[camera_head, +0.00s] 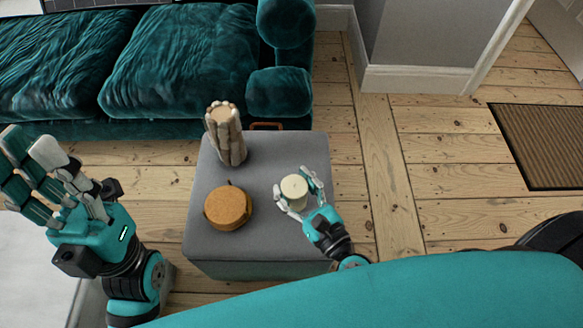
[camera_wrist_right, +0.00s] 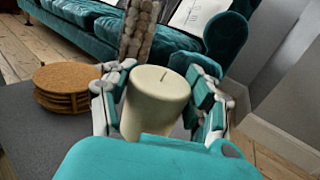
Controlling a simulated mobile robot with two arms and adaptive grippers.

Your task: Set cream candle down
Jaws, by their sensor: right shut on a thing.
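The cream candle (camera_head: 294,189) is a short, pale cylinder with a dark wick, upright at the right side of the grey ottoman (camera_head: 265,245). My right gripper (camera_head: 299,191) is shut on it, with fingers on both sides. The candle also shows between the fingers in the right wrist view (camera_wrist_right: 158,98). Whether its base touches the ottoman is hidden by my gripper. My left gripper (camera_head: 42,180) is at the left of the head view, away from the ottoman, with its fingers spread and nothing in it.
A round stack of cork coasters (camera_head: 228,207) lies left of the candle on the ottoman. A wooden-stick holder (camera_head: 226,135) stands behind it. A teal sofa (camera_head: 165,60) is beyond the ottoman. A brown doormat (camera_head: 540,145) lies on the floor at right.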

